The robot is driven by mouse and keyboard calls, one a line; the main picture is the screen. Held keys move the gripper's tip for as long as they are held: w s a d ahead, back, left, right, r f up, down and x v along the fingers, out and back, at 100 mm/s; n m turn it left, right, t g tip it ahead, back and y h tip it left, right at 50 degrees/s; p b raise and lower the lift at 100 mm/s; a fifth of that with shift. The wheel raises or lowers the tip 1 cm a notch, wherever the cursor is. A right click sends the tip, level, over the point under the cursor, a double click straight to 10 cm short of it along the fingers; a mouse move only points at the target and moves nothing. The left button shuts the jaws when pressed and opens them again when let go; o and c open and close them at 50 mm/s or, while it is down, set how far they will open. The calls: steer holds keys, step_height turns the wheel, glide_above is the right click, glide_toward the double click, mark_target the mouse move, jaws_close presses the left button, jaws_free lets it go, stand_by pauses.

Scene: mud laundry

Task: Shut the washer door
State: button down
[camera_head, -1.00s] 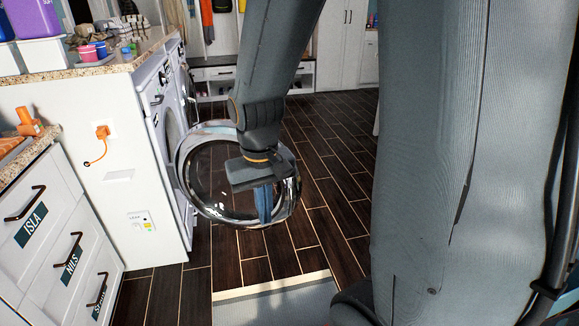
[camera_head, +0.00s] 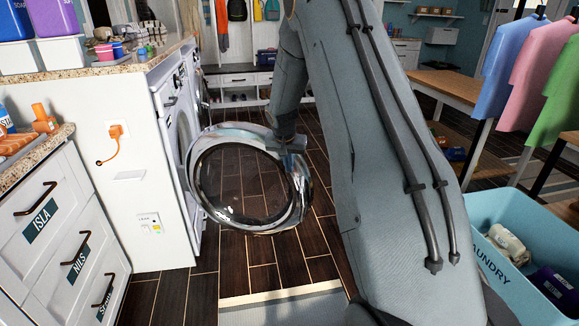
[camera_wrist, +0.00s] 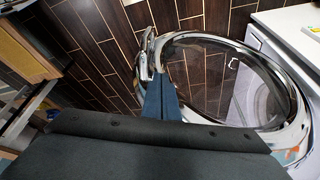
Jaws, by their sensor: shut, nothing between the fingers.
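The washer door (camera_head: 300,190) is a round chrome ring with dark glass. It stands wide open, swung out from the front of the white washer (camera_head: 177,125). My gripper (camera_head: 291,146) is at the door's right, free edge in the head view, partly hidden by the ring and my arm. In the wrist view, my shut blue fingers (camera_wrist: 160,100) are beside the door's chrome rim (camera_wrist: 147,68), with nothing between them. I cannot tell whether they touch the rim. The washer's opening is mostly hidden behind the door.
A counter (camera_head: 118,66) with tubs and bottles runs above the washer. White drawers (camera_head: 65,240) stand at the left. A blue laundry bin (camera_head: 515,235) and hanging shirts (camera_head: 505,70) are at the right. Dark floor (camera_head: 262,255) lies clear below the door.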

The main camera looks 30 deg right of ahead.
steer(key=w+d+f+p, duration=0.1)
steer(key=w+d+f, duration=0.3)
steer(key=f, duration=0.3)
steer(key=shift+w+d, duration=0.15)
steer(key=shift+w, duration=0.45)
